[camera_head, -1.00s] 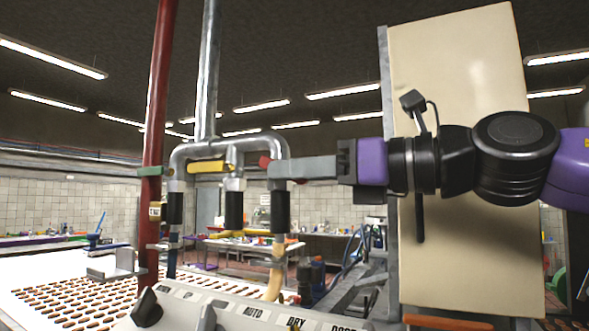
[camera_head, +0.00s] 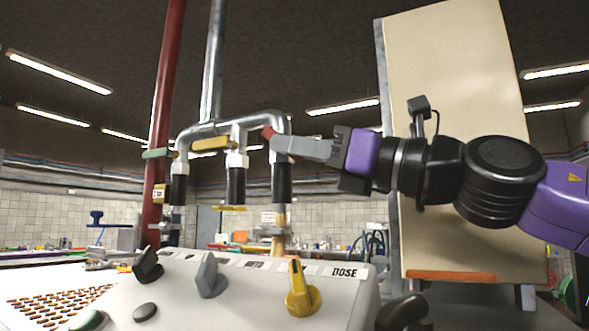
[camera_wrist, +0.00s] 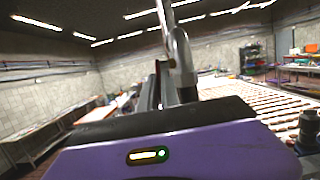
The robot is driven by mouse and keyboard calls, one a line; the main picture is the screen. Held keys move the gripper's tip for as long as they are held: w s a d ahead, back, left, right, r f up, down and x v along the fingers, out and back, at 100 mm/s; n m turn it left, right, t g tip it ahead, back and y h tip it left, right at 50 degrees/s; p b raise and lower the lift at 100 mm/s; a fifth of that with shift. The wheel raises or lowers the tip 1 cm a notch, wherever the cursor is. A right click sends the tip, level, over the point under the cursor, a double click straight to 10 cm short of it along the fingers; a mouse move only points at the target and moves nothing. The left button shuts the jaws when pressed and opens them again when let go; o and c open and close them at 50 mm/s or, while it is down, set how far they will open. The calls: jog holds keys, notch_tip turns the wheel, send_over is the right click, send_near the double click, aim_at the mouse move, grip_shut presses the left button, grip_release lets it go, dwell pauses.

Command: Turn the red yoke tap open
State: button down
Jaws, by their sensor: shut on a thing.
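The red tap (camera_head: 268,133) sits on the rightmost drop of the grey pipe yoke (camera_head: 240,121) in the head view. Only a small red end of its handle shows; the rest is hidden by my fingers. My gripper (camera_head: 276,143) reaches in from the right and is shut on the red handle. A yellow tap handle (camera_head: 211,143) and a green tap handle (camera_head: 158,153) sit on the drops to the left. In the wrist view, the purple gripper body (camera_wrist: 190,155) fills the bottom and the grey pipe (camera_wrist: 180,65) rises just beyond it; the red handle is mostly hidden.
A control panel with dark, grey and yellow knobs (camera_head: 300,290) stands below the yoke. A red upright pipe (camera_head: 166,100) is at the left. A tall cream panel (camera_head: 455,90) stands behind my arm. A conveyor of biscuits (camera_head: 60,305) lies lower left.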

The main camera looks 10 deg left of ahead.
jog(key=shift+a+f+y+b, duration=0.15)
jog(key=shift+f+y+b, duration=0.25)
jog(key=shift+b, duration=0.4)
jog(key=shift+r+t+b, duration=0.15)
jog(key=shift+t+b, duration=0.15)
jog(key=shift+r, duration=0.1)
jog(key=c, duration=1.6)
grip_release()
jog(key=shift+b+v, duration=1.2)
jog(key=shift+v, duration=2.7)
